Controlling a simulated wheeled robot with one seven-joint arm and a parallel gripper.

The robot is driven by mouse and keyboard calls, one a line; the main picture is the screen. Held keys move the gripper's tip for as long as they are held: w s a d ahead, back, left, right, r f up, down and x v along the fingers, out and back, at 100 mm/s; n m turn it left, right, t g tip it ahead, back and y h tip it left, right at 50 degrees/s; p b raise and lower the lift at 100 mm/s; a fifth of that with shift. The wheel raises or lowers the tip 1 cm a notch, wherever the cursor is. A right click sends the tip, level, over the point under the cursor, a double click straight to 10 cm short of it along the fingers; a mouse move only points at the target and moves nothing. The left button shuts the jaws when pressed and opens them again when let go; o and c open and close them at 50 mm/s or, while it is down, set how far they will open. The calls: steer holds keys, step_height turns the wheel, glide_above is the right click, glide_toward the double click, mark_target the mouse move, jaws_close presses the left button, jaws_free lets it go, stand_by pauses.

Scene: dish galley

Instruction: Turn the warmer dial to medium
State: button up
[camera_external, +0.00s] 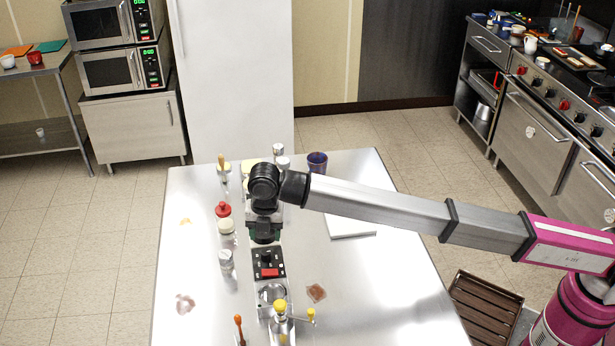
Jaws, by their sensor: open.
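A small black control panel (281,255) with a red block or switch (269,272) and pale markings lies on the steel table, just below my gripper in the picture. It looks like the warmer's panel. A dark knob-like shape sits near its middle, but its pointer and setting are too small to read. My gripper (264,238) points down at the panel's far edge, over or just behind it. Its fingertips are dark and hardly distinct. It is open and nothing shows between the fingers. I cannot tell whether it touches the panel.
The steel table (370,290) holds a red-capped bottle (223,210), a metal shaker (226,260), a purple cup (317,162) and a white board (352,229). A yellow-knobbed metal device (281,322) stands in front of the panel. The table's right front is clear.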

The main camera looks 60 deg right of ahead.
mark_target(266, 251)
steer(key=f, duration=0.7)
steer(key=shift+w+f, duration=0.2)
steer(key=shift+f, duration=0.2)
steer(key=c, duration=0.9)
